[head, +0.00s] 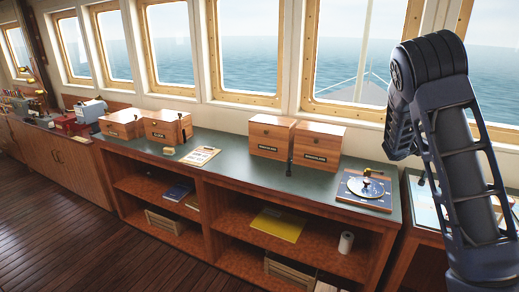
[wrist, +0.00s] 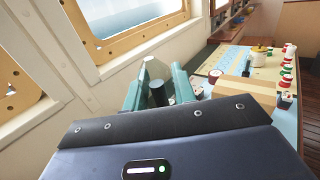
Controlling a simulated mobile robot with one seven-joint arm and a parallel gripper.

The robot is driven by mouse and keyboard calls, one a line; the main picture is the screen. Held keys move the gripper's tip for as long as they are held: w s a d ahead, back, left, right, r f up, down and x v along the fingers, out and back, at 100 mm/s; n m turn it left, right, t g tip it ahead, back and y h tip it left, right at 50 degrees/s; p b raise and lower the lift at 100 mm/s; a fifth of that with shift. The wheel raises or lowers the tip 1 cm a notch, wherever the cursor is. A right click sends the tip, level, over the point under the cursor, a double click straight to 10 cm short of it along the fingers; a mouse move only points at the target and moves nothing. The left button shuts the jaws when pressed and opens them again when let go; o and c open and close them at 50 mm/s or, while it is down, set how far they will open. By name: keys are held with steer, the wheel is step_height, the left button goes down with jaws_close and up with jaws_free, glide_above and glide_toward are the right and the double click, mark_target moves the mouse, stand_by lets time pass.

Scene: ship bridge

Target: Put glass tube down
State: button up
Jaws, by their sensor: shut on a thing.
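My gripper (wrist: 162,92) shows in the wrist view, with its dark teal fingers raised beyond my blue wrist housing. It is shut on the glass tube (wrist: 156,70), which shows only as a pale, greyish, see-through shape between the fingers. The tube's full length and lower end are hidden. The fingers are near the window wall, left of a chart-covered table (wrist: 225,75). In the head view my arm stands at the right edge, and the gripper and tube cannot be seen there.
The chart table carries several red, green and white small pieces (wrist: 287,62) and a yellow-and-white round item (wrist: 262,52). In the head view a long green counter (head: 225,150) bears wooden boxes (head: 270,136) and a blue instrument board (head: 364,190).

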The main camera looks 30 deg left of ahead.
steer(key=s+a+n+t+y, duration=0.2)
steer(key=a+n+t+y, duration=0.15)
steer(key=a, duration=1.95)
steer(key=s+a+n+t+y, duration=0.25)
steer(key=a+y, duration=0.25)
steer(key=a, duration=1.9)
steer(key=f, duration=2)
steer(key=shift+w+d+f, duration=0.2)
steer(key=shift+w+d, duration=0.05)
steer(key=shift+d, duration=0.05)
steer(key=shift+f, duration=0.15)
steer(key=o, duration=1)
steer(key=shift+r, duration=0.2)
steer(key=v, duration=1.2)
steer(key=shift+a+r, duration=0.1)
steer(key=shift+r, duration=0.1)
